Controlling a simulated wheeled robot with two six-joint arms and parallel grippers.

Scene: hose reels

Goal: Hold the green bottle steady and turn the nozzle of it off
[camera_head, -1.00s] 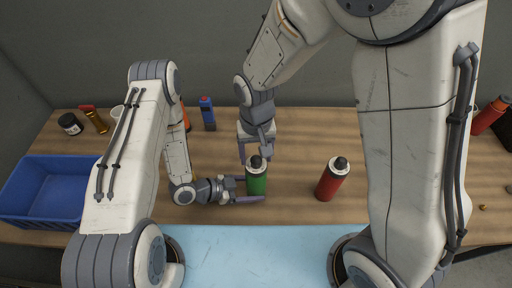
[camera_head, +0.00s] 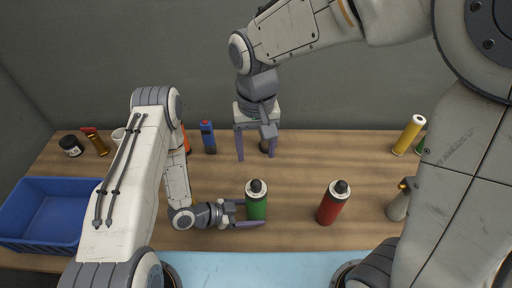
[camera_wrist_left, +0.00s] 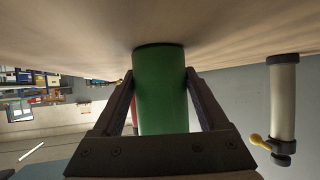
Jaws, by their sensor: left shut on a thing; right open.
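The green bottle (camera_head: 257,210) stands upright near the table's front edge, with a pale collar and a black nozzle (camera_head: 256,186) on top. My left gripper (camera_head: 255,213) is shut around its body from the left. In the left wrist view the green body (camera_wrist_left: 161,90) sits between both fingers. My right gripper (camera_head: 256,150) is open with its fingers pointing down, behind the bottle and apart from it. The nozzle's exact setting is too small to tell.
A red bottle (camera_head: 331,205) stands to the right. A grey cylinder (camera_head: 398,207) and a yellow one (camera_head: 408,135) are farther right. A blue bottle (camera_head: 208,138) stands at the back. A blue crate (camera_head: 45,240) is at left. A dark item behind my right gripper is partly hidden.

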